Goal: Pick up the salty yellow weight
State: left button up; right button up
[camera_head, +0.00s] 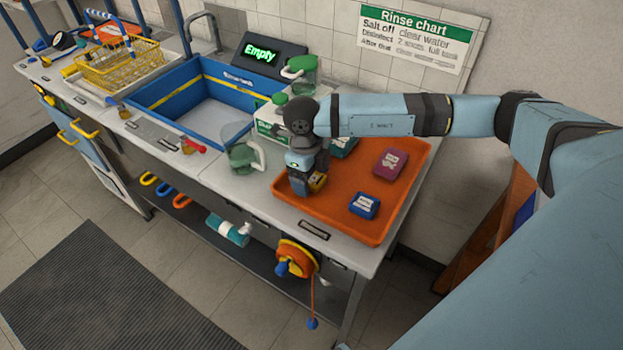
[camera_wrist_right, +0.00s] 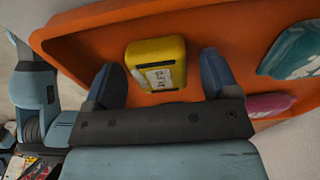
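The yellow weight (camera_wrist_right: 156,50) lies in the orange tray (camera_head: 345,222), with a pale label on its face. In the right wrist view it sits between and slightly beyond the two spread fingers, with a gap on each side. In the head view only a small part of the yellow weight (camera_head: 318,181) shows beside my right gripper (camera_head: 302,187), which points down over the tray's left part and hides the rest. My right gripper (camera_wrist_right: 162,66) is open and empty. Salt on the weight cannot be made out. My left gripper is not in view.
A blue weight (camera_head: 364,205), a magenta weight (camera_head: 390,164) and a teal weight (camera_head: 343,147) share the tray. A clear jug (camera_head: 243,156) stands left of it. Behind are a white container (camera_head: 268,126), a blue basin (camera_head: 165,92) and an "Empty" display (camera_head: 262,55).

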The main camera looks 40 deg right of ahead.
jog(key=c, duration=1.1)
jog(key=shift+c, duration=0.5)
jog(key=shift+r, duration=0.15)
